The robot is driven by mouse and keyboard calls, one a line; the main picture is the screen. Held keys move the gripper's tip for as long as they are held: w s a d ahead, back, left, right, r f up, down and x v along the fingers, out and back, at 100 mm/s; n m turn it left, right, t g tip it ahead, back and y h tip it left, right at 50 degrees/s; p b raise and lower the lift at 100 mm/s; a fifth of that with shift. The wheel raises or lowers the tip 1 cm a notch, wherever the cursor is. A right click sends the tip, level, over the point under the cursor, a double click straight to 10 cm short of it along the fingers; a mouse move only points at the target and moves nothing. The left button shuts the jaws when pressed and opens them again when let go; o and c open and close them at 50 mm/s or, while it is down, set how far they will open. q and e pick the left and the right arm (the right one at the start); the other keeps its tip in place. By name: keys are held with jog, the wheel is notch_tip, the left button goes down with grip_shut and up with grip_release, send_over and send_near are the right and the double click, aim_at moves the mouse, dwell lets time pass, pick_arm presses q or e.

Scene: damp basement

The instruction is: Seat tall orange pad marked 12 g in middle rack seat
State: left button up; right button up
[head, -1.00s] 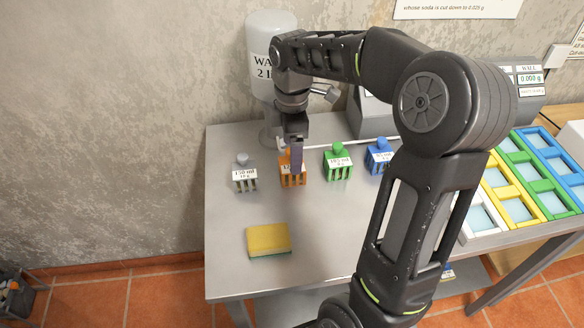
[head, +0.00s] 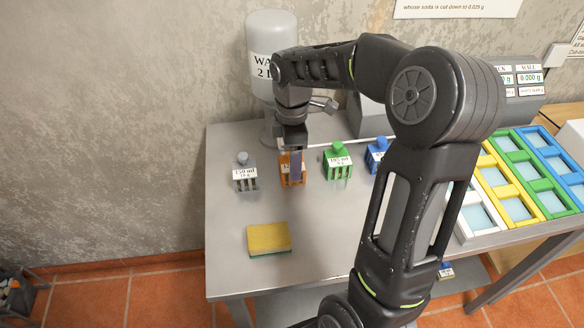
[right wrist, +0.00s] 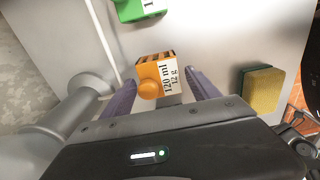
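The orange piece (head: 285,171), with a round orange knob and a white label, stands on the metal table in a row of similar pieces. In the right wrist view the orange piece (right wrist: 148,90) reads 120 ml, 12 g. My right gripper (head: 296,167) is over it, pointing down, and partly hides it in the head view. In the right wrist view the two purple fingers of my right gripper (right wrist: 162,80) are apart, one on each side of the orange piece, with small gaps showing. My left gripper is not in view. I cannot pick out the middle rack seat.
A grey piece (head: 245,178) stands left of it; green (head: 338,161) and blue (head: 376,158) pieces stand right. A water container (head: 268,40) is behind. A yellow sponge (head: 269,239) lies in front. Coloured compartment frames (head: 497,185) are at right. The table's front middle is clear.

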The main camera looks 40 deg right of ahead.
jog(key=c, duration=1.2)
notch_tip(320, 180, up, 10)
jog(key=shift+b, duration=0.3)
dwell(0.3)
